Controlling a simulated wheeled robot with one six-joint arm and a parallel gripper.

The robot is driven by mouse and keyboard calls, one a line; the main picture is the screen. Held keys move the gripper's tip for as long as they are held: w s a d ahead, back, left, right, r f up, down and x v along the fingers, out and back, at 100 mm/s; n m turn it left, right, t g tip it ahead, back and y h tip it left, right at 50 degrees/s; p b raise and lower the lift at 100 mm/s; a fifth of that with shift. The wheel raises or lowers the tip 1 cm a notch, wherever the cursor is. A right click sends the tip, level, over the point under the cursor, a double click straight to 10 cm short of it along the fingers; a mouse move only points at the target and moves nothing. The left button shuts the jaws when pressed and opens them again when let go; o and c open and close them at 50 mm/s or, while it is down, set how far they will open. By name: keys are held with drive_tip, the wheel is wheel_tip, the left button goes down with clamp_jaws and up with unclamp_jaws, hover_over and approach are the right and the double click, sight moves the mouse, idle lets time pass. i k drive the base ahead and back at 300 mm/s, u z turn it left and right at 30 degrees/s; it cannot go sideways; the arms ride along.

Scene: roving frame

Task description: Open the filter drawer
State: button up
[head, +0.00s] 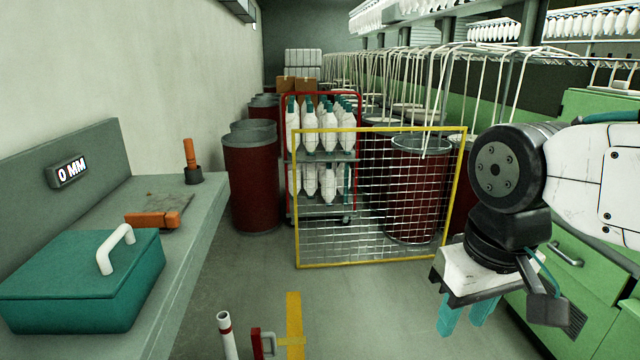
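A green drawer front (582,285) with a grey bar handle (566,254) is low on the green machine at the right, partly behind my arm. It looks closed; no label on it is readable. My gripper (462,322) points down, left of the handle in the picture. Its two teal fingers are apart with nothing visible between them. It does not appear to touch the drawer or handle.
A yellow-framed mesh barrier (340,215) stands mid-floor before a bobbin cart (320,130) and red drums (252,180). The left bench (190,245) holds a teal box (80,285) with a white handle. A white post (227,335) stands in front.

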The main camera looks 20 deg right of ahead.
sight(606, 279)
drive_tip(key=z, duration=0.8)
drive_tip(key=i, duration=1.6)
drive_tip(key=z, duration=1.15)
drive_tip(key=i, duration=0.3)
drive_tip(key=z, duration=0.15)
